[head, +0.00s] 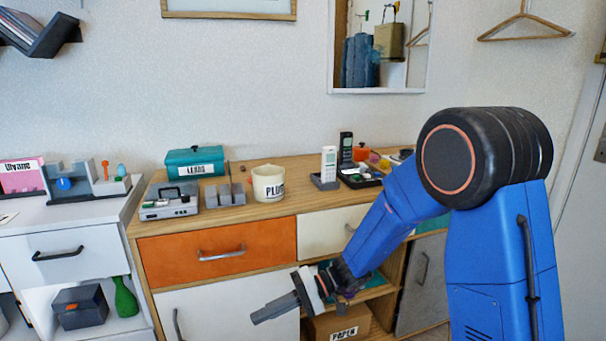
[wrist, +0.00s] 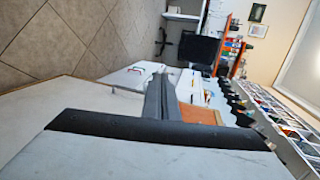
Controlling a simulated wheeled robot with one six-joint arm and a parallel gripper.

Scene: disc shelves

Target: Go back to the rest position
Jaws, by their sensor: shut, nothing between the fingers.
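My gripper (head: 262,315) is in the head view, at the lower middle, in front of the wooden cabinet. Its grey fingers are together and hold nothing. My blue arm reaches down to it from the right. In the wrist view the closed fingers (wrist: 160,97) point away into the room, with nothing between them.
The wooden cabinet (head: 235,199) has an orange drawer (head: 180,251), a white drawer (head: 315,236) and an open shelf with a box (head: 325,323) behind my gripper. A white cabinet (head: 100,241) stands at left. Tiled floor (wrist: 40,45) shows in the wrist view.

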